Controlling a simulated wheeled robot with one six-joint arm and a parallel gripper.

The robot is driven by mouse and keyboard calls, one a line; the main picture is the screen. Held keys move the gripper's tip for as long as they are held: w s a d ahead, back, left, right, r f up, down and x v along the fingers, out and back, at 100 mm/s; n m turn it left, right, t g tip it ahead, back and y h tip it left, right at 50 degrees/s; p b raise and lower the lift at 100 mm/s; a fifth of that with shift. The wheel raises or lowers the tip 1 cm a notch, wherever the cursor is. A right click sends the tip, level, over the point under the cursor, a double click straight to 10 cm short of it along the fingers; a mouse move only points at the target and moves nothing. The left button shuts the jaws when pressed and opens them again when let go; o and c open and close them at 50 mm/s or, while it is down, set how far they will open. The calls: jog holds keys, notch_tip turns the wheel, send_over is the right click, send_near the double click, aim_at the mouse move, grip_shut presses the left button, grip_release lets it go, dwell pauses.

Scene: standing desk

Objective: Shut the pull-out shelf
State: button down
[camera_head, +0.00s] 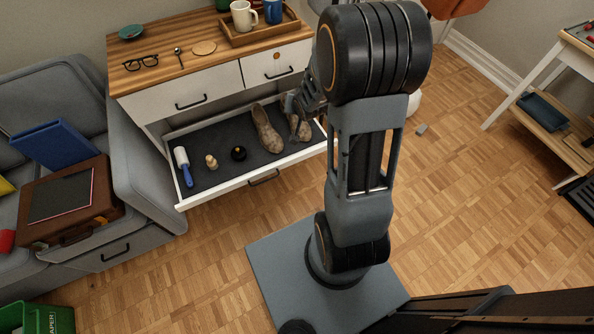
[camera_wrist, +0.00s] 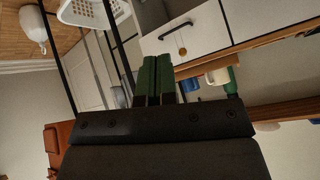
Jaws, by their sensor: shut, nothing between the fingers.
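The pull-out shelf (camera_head: 225,183) is a low white tray with a dark liner, and it is pulled out from under the wood-topped cabinet. Its white front carries a black handle (camera_head: 263,177). On it lie a pair of brown shoes (camera_head: 266,130), a blue-handled lint roller (camera_head: 183,166), a small wooden item (camera_head: 211,161) and a dark round item (camera_head: 238,153). My gripper (camera_head: 292,104) is over the right rear part of the shelf, by the right shoe, partly hidden by my arm. In the wrist view its fingers (camera_wrist: 153,80) are together and empty; I cannot tell whether it touches anything.
Above the shelf are two closed white drawers; the right one's handle (camera_head: 278,74) shows. A grey sofa (camera_head: 150,170) stands close on the left, with a brown case (camera_head: 85,205) on it. The parquet floor in front of the shelf is clear.

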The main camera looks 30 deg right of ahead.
notch_tip(320, 180, down, 15)
jog(key=w+d+m+t+y+b, duration=0.1)
jog(key=w+d+m+t+b, duration=0.1)
jog(key=d+b, duration=0.15)
jog(key=m+t+b, duration=0.7)
jog(key=m+b, duration=0.4)
jog(key=b, duration=0.1)
send_near(294, 159)
jog(key=shift+y, duration=0.3)
jog(key=w+b, duration=0.1)
jog(key=w, duration=0.1)
jog(key=w+b, duration=0.1)
jog(key=w, duration=0.2)
jog(key=w+b, duration=0.1)
jog(key=w, duration=0.1)
jog(key=shift+w+d+f, duration=0.2)
jog(key=shift+w+f, duration=0.05)
jog(key=shift+f, duration=0.15)
